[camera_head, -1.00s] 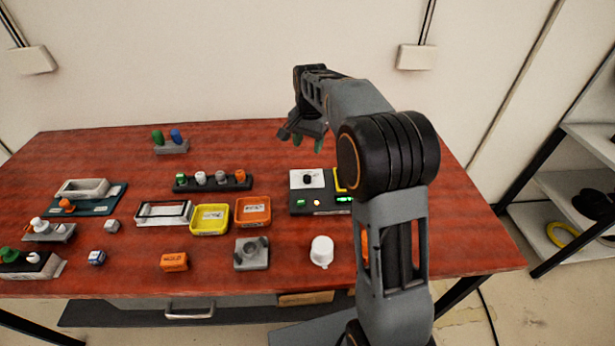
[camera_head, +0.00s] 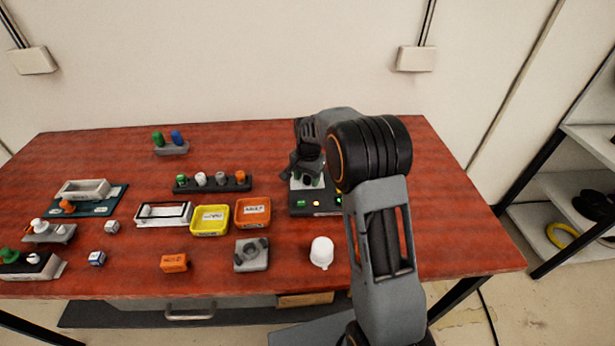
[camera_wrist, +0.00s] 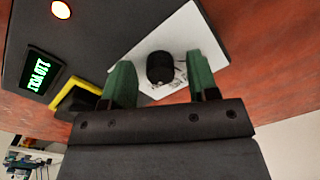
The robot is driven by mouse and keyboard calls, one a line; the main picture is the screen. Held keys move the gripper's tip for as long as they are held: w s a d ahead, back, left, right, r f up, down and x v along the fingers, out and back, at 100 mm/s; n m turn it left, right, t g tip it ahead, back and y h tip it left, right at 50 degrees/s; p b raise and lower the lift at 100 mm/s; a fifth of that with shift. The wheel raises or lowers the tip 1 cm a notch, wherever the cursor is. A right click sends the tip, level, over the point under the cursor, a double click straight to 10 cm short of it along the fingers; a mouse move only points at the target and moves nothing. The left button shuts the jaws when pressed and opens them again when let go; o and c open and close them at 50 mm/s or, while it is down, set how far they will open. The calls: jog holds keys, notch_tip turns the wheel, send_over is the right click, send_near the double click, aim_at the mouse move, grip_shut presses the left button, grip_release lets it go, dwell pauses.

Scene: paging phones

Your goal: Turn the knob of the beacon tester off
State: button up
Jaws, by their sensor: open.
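The beacon tester (camera_head: 316,207) is a dark box on the right part of the red table, with a white plate on top and lit green and orange lights at its front. In the wrist view its black knob (camera_wrist: 160,68) stands on the white plate (camera_wrist: 188,38). My gripper (camera_wrist: 160,80) is open, with one green fingertip on each side of the knob; I cannot tell whether they touch it. In the head view my gripper (camera_head: 306,178) is over the tester and hides the knob. The tester's green display (camera_wrist: 38,73) shows in the wrist view.
A yellow-framed part (camera_wrist: 85,92) with a black piece sits beside the white plate. Left of the tester are orange (camera_head: 253,222) and yellow (camera_head: 210,232) trays and a dark rack (camera_head: 212,184) of pegs. A white capped piece (camera_head: 321,252) stands in front.

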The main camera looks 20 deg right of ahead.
jog(key=shift+f, duration=0.1)
jog(key=c, duration=0.9)
jog(key=n, duration=0.8)
jog(key=shift+n, duration=0.4)
jog(key=n, duration=0.4)
jog(key=shift+n, duration=2.5)
jog(key=shift+g, duration=0.3)
